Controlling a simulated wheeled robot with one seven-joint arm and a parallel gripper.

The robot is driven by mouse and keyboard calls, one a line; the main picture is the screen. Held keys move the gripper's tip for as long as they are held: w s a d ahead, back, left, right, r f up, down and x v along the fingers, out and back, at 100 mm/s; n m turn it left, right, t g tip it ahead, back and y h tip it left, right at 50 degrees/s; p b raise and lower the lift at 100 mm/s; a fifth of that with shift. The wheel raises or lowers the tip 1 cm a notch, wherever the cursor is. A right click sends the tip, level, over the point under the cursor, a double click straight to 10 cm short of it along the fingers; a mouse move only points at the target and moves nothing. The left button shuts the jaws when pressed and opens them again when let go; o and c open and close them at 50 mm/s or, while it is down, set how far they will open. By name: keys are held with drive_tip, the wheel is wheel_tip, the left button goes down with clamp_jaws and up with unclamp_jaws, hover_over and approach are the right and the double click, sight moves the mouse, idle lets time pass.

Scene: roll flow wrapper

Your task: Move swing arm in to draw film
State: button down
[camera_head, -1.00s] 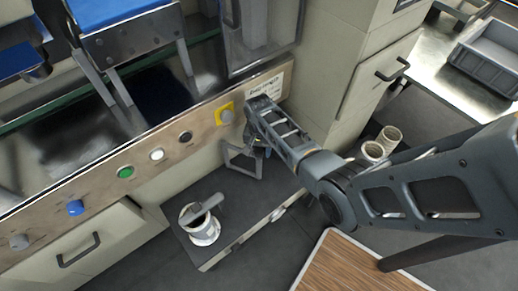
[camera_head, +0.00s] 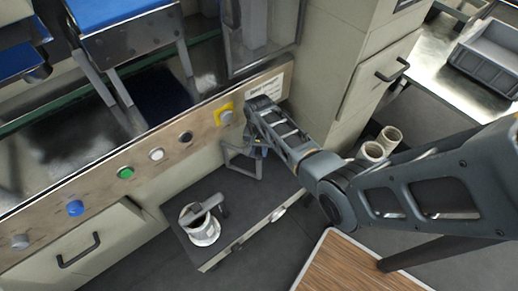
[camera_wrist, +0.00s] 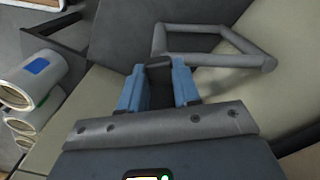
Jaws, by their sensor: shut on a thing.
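A grey tubular frame (camera_head: 240,168), which looks like the swing arm's handle, stands at the front of the machine above a dark plate (camera_head: 245,195). My gripper (camera_head: 262,146) is at its right end, mostly hidden by my arm in the head view. In the wrist view the frame (camera_wrist: 215,58) extends to the right from between or just beyond the blue fingertips of my gripper (camera_wrist: 158,82). The fingers are closed around a dark part there. A white film roll (camera_head: 204,234) with a grey bar across its top sits on the dark plate.
A button panel (camera_head: 105,165) with several buttons, including a yellow-backed one (camera_head: 226,113), runs just above the frame. White rolls (camera_head: 373,152) stand at right, also in the wrist view (camera_wrist: 32,80). A wooden-topped table (camera_head: 345,265) is at bottom. Dark floor is open at lower left.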

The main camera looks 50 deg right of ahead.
drive_tip(key=shift+s+a+r+m+p, duration=0.15)
drive_tip(key=shift+a+m+p, duration=0.35)
drive_tip(key=shift+a, duration=0.25)
drive_tip(key=w+a+m+p, duration=0.1)
drive_tip(key=a+m+p, duration=0.1)
drive_tip(key=a+m, duration=0.5)
drive_tip(key=shift+w+a, duration=0.35)
drive_tip(key=shift+a, duration=0.5)
drive_tip(key=c, duration=0.8)
unclamp_jaws()
wheel_tip(320, 180, up, 8)
drive_tip(key=p, duration=0.1)
drive_tip(key=shift+f+p, duration=0.25)
drive_tip(key=shift+p, duration=0.05)
